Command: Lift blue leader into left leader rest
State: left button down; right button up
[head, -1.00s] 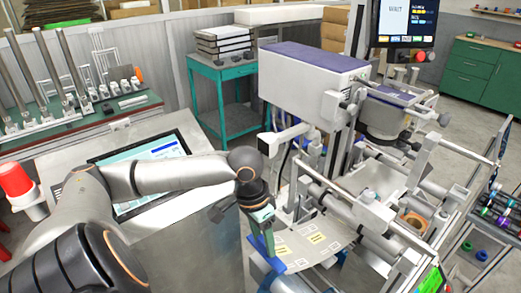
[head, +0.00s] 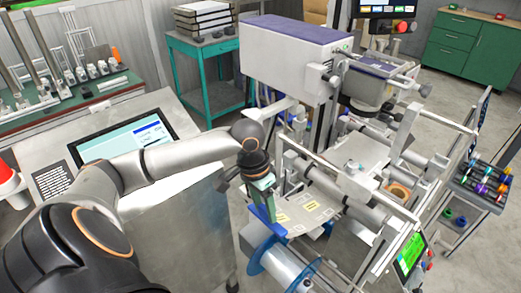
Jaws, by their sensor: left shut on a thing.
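My left gripper (head: 264,198) points down beside the left end of the machine. It is shut on the blue leader (head: 268,211), a narrow blue strip that hangs below the jaws; the wrist hides part of it. The strip is at the left edge of a pale plate (head: 295,215) with yellow labels; I cannot tell whether they touch. A reel with a blue rim (head: 256,265) is below it, in the foreground. I cannot tell which part is the left leader rest. My right gripper is not in view.
The machine's rollers and rails (head: 345,200) crowd the area right of the gripper. A purple-topped housing (head: 295,50) stands behind. A console with a screen (head: 125,138) is at left. A rack of coloured spools (head: 485,185) stands at right.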

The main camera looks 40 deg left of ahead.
pick_arm(q)
jog(key=w+f, duration=0.2)
jog(key=w, duration=0.4)
jog(key=shift+d, duration=0.25)
dwell(0.6)
dwell(0.4)
jog(key=w+f+b, duration=0.2)
jog(key=w+f, duration=0.1)
jog(key=w, duration=0.6)
jog(key=shift+w+d+f, duration=0.15)
jog(key=shift+w+d, duration=0.15)
jog(key=shift+d, duration=0.05)
dwell(1.1)
jog(key=shift+s, duration=0.1)
dwell(1.2)
